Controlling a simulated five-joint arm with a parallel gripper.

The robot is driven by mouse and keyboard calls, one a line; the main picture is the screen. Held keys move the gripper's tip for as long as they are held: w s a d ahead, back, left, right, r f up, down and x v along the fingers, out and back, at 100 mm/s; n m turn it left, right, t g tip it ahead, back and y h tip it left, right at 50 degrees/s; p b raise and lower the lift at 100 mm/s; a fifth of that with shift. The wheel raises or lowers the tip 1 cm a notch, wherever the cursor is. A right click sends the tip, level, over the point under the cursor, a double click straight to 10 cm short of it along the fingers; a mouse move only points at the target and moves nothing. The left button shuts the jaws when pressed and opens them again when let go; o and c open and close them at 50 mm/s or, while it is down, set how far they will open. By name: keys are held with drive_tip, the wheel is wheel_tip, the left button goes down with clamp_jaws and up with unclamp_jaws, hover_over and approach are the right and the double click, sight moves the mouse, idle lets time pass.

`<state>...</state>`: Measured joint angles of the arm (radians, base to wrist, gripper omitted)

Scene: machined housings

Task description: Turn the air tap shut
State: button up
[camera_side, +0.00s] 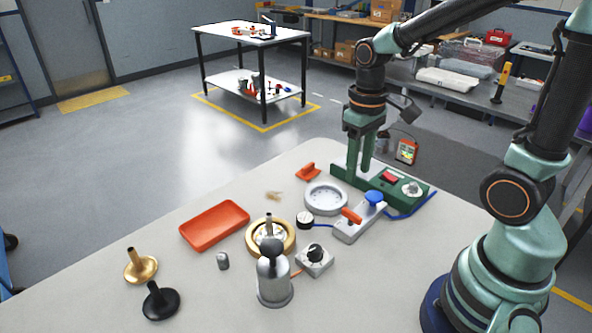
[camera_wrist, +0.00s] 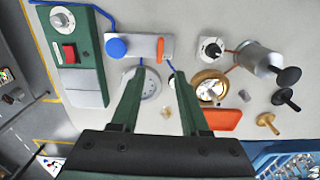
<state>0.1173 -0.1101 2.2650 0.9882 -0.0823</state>
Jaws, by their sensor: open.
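The air tap seems to be the orange lever (camera_side: 351,215) on a pale grey block (camera_side: 348,234), beside a round blue knob (camera_side: 374,197). The lever lies across the block's length. In the wrist view the lever (camera_wrist: 161,48) shows just beyond my fingertips, with the blue knob (camera_wrist: 117,47) to its left. Blue hose meets the block. My gripper (camera_side: 359,176) points down, open and empty, and in the side view appears in front of the green unit's left end. In the wrist view my gripper (camera_wrist: 159,74) has its two fingers apart, not touching the lever.
A green unit (camera_side: 408,199) with a red switch stands behind the block. A grey ring (camera_side: 325,208), black-knobbed box (camera_side: 314,268), silver cylinder (camera_side: 274,290), brass-rimmed dish (camera_side: 287,247) and orange tray (camera_side: 213,226) stand nearby.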

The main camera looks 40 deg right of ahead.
sight(352, 213)
wheel_tip(352, 213, down, 12)
drive_tip(key=shift+r, duration=0.2)
idle(0.4)
clamp_jaws()
